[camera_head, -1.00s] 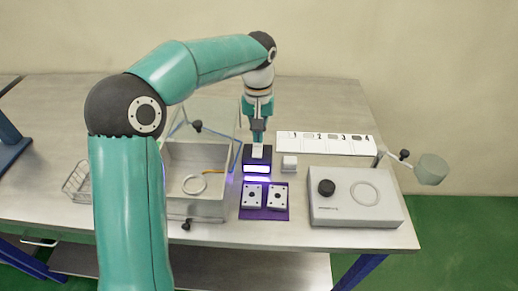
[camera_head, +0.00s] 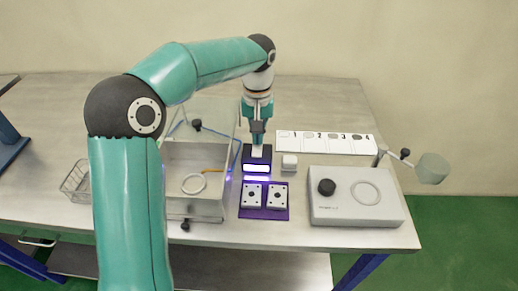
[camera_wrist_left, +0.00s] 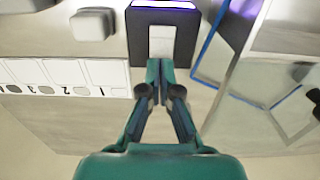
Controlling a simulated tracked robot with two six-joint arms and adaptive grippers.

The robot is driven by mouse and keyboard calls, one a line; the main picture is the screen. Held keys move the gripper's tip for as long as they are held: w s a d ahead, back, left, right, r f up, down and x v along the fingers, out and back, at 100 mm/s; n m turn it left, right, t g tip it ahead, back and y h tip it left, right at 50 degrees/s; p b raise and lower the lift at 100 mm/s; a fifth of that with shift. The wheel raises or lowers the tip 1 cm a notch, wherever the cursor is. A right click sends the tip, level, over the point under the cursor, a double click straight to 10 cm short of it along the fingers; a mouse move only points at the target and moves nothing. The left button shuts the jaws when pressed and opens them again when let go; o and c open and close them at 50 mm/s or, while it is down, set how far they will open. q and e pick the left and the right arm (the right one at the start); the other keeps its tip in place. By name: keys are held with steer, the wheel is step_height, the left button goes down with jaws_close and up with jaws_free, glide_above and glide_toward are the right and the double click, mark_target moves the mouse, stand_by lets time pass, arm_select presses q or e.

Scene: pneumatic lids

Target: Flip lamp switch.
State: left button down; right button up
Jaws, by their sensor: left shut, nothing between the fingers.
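The lamp (camera_head: 257,168) is a dark box on the table with a glowing white-violet front. A pale rocker switch sits on its top and shows in the left wrist view (camera_wrist_left: 161,41). My left gripper (camera_head: 257,143) points down at the switch from above. In the left wrist view its fingertips (camera_wrist_left: 160,64) are shut together, empty, at the near edge of the switch. I cannot tell whether they touch it. My right gripper is not in view.
A purple mat (camera_head: 264,214) with two white blocks lies before the lamp. A small white block (camera_head: 289,162) is to its right. An open grey box (camera_head: 196,209) stands left, a grey device (camera_head: 357,213) right. A numbered white strip (camera_head: 325,143) lies behind.

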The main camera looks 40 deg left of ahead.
arm_select(q)
steer(key=shift+f+b, duration=0.45)
steer(key=shift+f, duration=0.25)
steer(key=shift+r, duration=0.1)
step_height(320, 180, up, 7)
steer(key=p, duration=0.6)
steer(key=shift+p, duration=0.35)
stand_by(0.4)
